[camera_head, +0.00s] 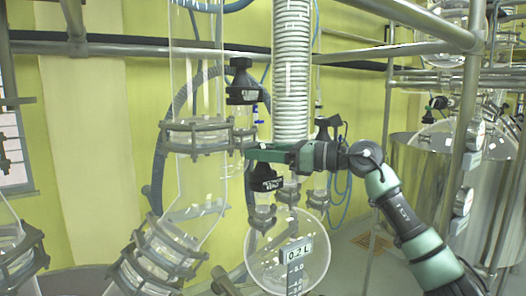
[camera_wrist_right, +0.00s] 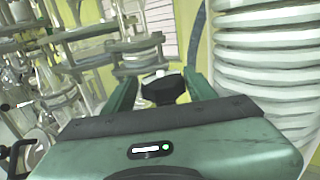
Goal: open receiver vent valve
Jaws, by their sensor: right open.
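The receiver is a round glass flask (camera_head: 265,262) with a "0.2 L" display (camera_head: 299,251) in front of it, low in the middle of the head view. A black-capped valve (camera_head: 265,179) stands on its left neck. My right gripper (camera_head: 250,152) reaches in from the right, just above this valve, with its fingers pointing left. In the right wrist view, a black knob (camera_wrist_right: 163,89) on a pale stem shows between the two open fingers (camera_wrist_right: 160,82). I cannot tell whether the fingers touch it. My left gripper is not in view.
A coiled glass condenser (camera_head: 292,70) rises behind my right gripper. Another black valve (camera_head: 243,82) is above it, and one more (camera_head: 326,128) to the right. A clamped glass column (camera_head: 196,138) stands at the left. Steel pipes (camera_head: 400,50) cross above, and a steel vessel (camera_head: 430,180) is at right.

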